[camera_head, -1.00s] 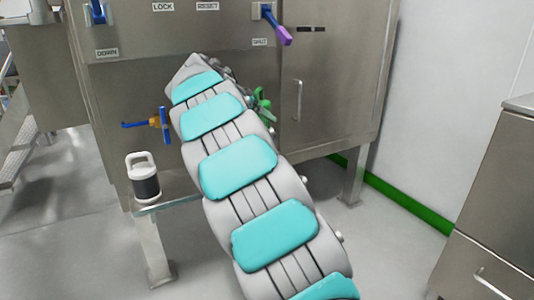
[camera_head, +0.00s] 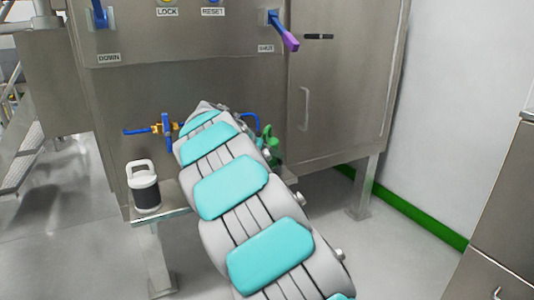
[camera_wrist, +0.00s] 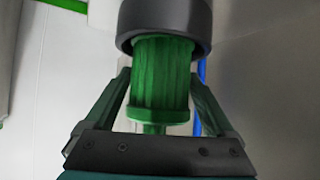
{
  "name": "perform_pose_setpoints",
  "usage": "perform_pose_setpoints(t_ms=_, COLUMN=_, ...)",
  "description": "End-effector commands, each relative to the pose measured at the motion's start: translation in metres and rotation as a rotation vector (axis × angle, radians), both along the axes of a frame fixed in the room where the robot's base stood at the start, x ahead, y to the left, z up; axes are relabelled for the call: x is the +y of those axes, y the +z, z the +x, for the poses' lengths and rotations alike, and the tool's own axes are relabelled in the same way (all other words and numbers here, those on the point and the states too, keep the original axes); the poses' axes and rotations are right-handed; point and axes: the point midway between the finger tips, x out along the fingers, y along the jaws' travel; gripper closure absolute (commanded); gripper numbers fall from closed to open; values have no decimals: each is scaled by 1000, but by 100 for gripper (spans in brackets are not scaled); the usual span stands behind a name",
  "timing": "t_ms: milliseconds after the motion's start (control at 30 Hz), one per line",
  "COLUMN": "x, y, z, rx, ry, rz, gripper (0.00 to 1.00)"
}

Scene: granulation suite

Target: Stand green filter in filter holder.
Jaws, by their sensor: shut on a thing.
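The green filter (camera_wrist: 162,75) is ribbed, with a flange and a short stem at its near end, in the wrist view. My gripper (camera_wrist: 160,88) is shut on it, one finger on each side. A dark grey round collar (camera_wrist: 165,25), wider than the filter, surrounds its far end; I cannot tell whether this is the filter holder or part of the filter. In the head view my arm hides the gripper. A green piece (camera_head: 269,146) shows just right of the arm's far end; I cannot tell if it is the filter.
A steel machine (camera_head: 190,75) with a cabinet door (camera_head: 340,85) stands ahead. A blue-and-orange valve (camera_head: 164,128) projects from it left of my arm. A white and black canister (camera_head: 144,187) stands on the low shelf (camera_head: 165,217). A steel cabinet (camera_head: 505,215) is at right; floor between is clear.

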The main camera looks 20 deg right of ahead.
Motion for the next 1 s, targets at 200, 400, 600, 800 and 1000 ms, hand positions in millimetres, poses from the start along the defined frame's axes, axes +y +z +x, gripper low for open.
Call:
perform_pose_setpoints(t_ms=200, x=0, y=1, z=0, rx=-1, ry=1, rz=-1, gripper=76)
perform_pose_setpoints(t_ms=400, x=0, y=-4, z=0, rx=-1, ry=1, rz=-1, gripper=76)
perform_pose_setpoints(t_ms=600, x=0, y=-8, z=0, rx=-1, ry=0, rz=-2, gripper=76)
perform_pose_setpoints(t_ms=800, x=0, y=-11, z=0, rx=-1, ry=0, rz=-1, gripper=76)
perform_pose_setpoints(t_ms=1000, x=0, y=-11, z=0, rx=-1, ry=0, rz=-1, gripper=0)
